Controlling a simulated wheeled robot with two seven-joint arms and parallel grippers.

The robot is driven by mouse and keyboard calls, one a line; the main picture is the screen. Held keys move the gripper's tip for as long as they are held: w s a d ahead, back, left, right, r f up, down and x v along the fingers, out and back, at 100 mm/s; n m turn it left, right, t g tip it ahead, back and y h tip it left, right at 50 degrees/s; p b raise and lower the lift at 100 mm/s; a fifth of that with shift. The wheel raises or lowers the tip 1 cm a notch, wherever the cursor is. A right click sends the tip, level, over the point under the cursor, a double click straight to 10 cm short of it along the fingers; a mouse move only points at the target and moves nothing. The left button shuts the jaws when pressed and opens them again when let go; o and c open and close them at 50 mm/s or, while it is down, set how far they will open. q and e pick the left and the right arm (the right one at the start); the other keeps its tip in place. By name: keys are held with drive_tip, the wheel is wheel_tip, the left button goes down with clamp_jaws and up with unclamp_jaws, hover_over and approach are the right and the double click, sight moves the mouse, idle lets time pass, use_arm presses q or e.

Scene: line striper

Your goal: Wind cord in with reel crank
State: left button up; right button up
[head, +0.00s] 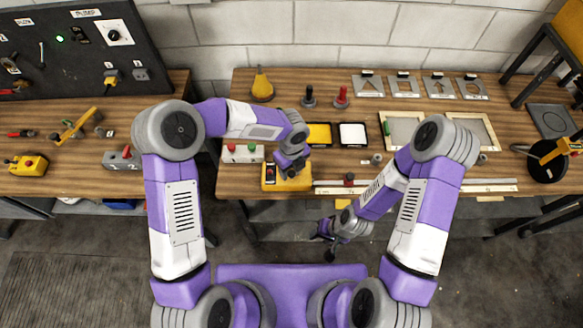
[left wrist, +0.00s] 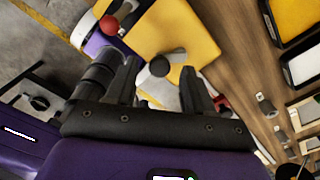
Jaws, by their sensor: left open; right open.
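A yellow box (head: 296,184) stands near the front edge of the middle table, under my left gripper (head: 287,171). In the left wrist view the box (left wrist: 180,28) fills the upper middle. A short grey crank arm with a round dark knob (left wrist: 160,66) shows over it. My left gripper (left wrist: 160,80) is open, its two fingers on either side of the knob in that view; I cannot tell whether they touch it. A red ball (left wrist: 109,25) shows near the box's edge. My right gripper (head: 328,244) is open and empty in front of the table, low over the floor. I cannot make out the cord.
A long pale rail (head: 490,188) runs along the front edge to the right.

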use_arm(q)
drive_tip(key=shift+f, duration=0.35)
clamp_jaws()
